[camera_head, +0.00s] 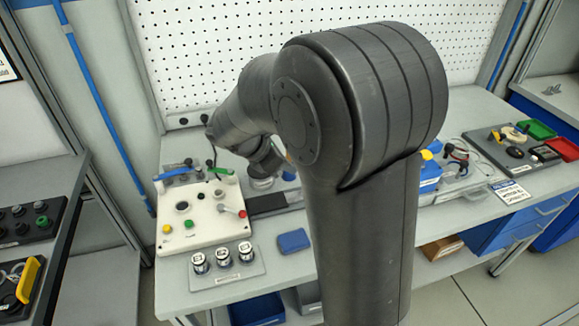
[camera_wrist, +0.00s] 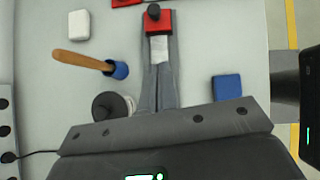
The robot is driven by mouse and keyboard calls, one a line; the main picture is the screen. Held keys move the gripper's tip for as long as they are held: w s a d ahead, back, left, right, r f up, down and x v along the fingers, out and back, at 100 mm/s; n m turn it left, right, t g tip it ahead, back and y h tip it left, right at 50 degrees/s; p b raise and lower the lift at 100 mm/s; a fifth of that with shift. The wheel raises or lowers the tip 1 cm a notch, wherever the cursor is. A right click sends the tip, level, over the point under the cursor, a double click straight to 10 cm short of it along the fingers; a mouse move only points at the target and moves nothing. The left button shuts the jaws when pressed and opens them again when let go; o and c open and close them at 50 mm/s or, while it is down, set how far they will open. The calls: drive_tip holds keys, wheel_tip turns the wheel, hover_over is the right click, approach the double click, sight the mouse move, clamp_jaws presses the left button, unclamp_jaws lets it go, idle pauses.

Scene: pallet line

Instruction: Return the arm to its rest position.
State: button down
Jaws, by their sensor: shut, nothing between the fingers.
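My gripper (camera_wrist: 158,72) shows in the wrist view as two grey fingers side by side, with only a thin line between them. They appear shut and empty above the bench. In the head view my dark arm stands upright in the middle, bends at a large elbow and reaches down left over the workbench (camera_head: 225,292). The fingers cannot be made out there. The arm hides part of the bench and pegboard.
Beside the arm's end is a cream control panel (camera_head: 205,233) with buttons. Three small canisters (camera_head: 223,256) stand in front. A blue block (camera_head: 293,241) lies nearby. The wrist view shows a wooden-handled tool (camera_wrist: 82,60) and a red block (camera_wrist: 158,27) with a dark knob.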

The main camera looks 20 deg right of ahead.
drive_tip(key=s+a+r+m+t+y, duration=0.1)
drive_tip(key=s+r+m+y, duration=0.3)
drive_tip(key=s+m, duration=0.6)
drive_tip(key=s+a+r+m+t+y, duration=0.1)
drive_tip(key=s+r+m+t+y, duration=0.2)
drive_tip(key=s+m, duration=0.6)
drive_tip(key=shift+s+a+r+m+y, duration=0.15)
drive_tip(key=shift+s+r+m+y, duration=0.3)
drive_tip(key=shift+s+r, duration=0.9)
drive_tip(key=c, duration=2.2)
unclamp_jaws()
drive_tip(key=shift+s+f, duration=0.2)
